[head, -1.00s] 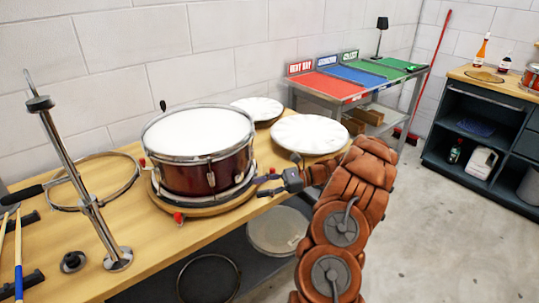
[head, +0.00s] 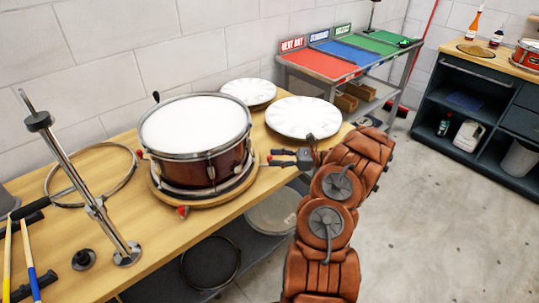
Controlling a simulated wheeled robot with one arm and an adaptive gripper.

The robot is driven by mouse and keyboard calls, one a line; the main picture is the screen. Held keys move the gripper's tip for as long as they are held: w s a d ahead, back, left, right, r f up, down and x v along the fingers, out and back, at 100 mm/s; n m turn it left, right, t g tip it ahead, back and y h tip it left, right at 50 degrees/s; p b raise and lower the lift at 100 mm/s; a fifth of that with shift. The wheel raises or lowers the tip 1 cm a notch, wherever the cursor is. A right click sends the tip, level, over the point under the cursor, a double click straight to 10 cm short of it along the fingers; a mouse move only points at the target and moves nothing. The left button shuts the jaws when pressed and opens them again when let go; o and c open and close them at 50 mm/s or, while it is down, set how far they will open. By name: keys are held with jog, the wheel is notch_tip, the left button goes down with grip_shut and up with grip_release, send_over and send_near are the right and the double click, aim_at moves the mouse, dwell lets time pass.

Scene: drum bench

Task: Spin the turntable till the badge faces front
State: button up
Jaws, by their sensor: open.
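A dark red snare drum (head: 200,172) with a white head and chrome hoops sits on a round wooden turntable (head: 196,204) on the bench. A red knob (head: 183,211) shows at the turntable's front edge. No badge can be made out on the visible side of the drum. My gripper (head: 272,158) is open and empty at the right of the drum. Its fingers point left toward the drum's side and appear close to it; whether they touch cannot be told. The drum's far side is hidden.
The wooden bench (head: 140,233) also carries a metal stand (head: 95,200), a loose hoop (head: 78,194), drumsticks (head: 28,260) and two white drum heads (head: 303,117). A shelf below holds more round parts. Coloured trays (head: 317,63) stand behind; floor at right is clear.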

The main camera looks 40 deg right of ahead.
jog(key=shift+x, duration=1.25)
jog(key=shift+c, duration=0.3)
grip_shut()
